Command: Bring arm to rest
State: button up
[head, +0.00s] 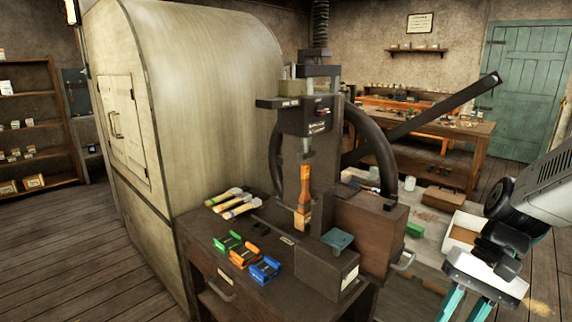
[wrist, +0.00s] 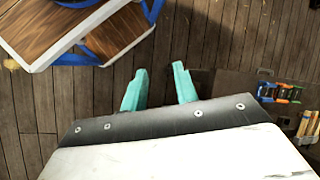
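My gripper (head: 466,306) hangs at the lower right of the head view, clear of the press bench to its left. Its two teal fingers stand apart in the wrist view (wrist: 158,88), with only floorboards between them, so it is open and empty. My arm comes in from the right edge, tilted downward. The handwheel press (head: 310,115) stands on the dark bench (head: 225,262). An orange-brown handled tool (head: 303,195) stands upright below its head.
Green (head: 228,242), orange (head: 244,256) and blue (head: 265,269) holders sit on the bench near several wooden-handled tools (head: 228,200). A long dark lever (head: 430,110) reaches up right from the press. A white open box (head: 462,232) lies left of my arm.

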jog(key=s+a+r+n+t+h, duration=0.2)
jog(key=s+r+n+t+h, duration=0.2)
jog(key=s+r, duration=0.4)
jog(key=shift+s+r+h, duration=0.3)
jog(key=shift+s+h, duration=0.1)
jog(key=shift+h, duration=0.1)
dwell(1.6)
grip_shut()
